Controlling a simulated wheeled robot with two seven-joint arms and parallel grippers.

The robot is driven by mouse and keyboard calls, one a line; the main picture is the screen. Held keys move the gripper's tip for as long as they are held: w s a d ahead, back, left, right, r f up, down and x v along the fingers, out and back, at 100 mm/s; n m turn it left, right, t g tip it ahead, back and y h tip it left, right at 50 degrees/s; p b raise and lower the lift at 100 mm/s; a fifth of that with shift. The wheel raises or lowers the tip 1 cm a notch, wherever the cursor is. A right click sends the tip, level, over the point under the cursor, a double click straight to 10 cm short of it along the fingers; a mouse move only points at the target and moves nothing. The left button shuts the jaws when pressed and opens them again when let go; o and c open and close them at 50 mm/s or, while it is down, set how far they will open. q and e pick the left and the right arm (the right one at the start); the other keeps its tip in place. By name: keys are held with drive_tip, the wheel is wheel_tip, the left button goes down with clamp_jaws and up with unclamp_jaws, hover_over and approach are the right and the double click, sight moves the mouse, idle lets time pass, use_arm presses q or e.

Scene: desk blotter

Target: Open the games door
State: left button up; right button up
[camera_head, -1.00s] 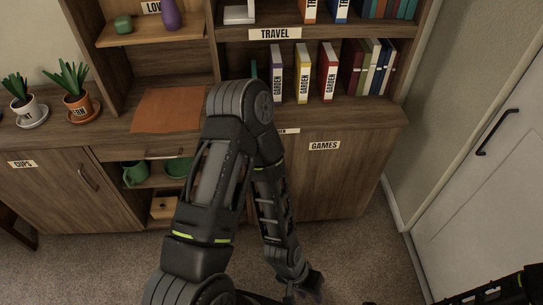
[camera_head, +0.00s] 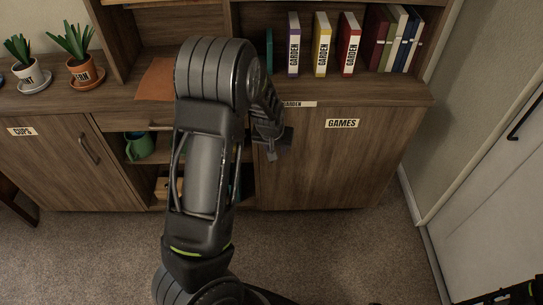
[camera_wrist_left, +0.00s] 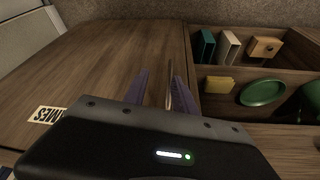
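The games door (camera_head: 345,165) is a brown wood cabinet door at the right of the lower cabinet, with a white GAMES label (camera_head: 342,123). It looks shut. My left gripper (camera_head: 271,152) is at the door's left edge, with the arm hiding part of it. In the left wrist view, the two purple fingers (camera_wrist_left: 160,90) are apart, and a thin upright handle bar (camera_wrist_left: 169,80) shows between them, nearer the finger by the door's edge. I cannot tell whether they touch it. The door (camera_wrist_left: 100,65) fills the left of that view. My right gripper does not show.
An open shelf beside the door holds a green plate (camera_wrist_left: 262,93), a yellow box (camera_wrist_left: 219,85) and a few upright books. Above stand garden binders (camera_head: 320,45). The cups door (camera_head: 75,160) is at left. Carpet (camera_head: 340,250) in front is clear.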

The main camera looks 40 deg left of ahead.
use_arm(q)
drive_tip(key=a+r, duration=0.1)
drive_tip(key=w+a+r, duration=0.1)
drive_tip(key=a, duration=0.1)
drive_tip(key=shift+r, duration=0.15)
drive_tip(key=shift+b+x, duration=0.65)
drive_tip(key=shift+x, duration=3.3)
drive_tip(key=shift+a, duration=0.1)
clamp_jaws()
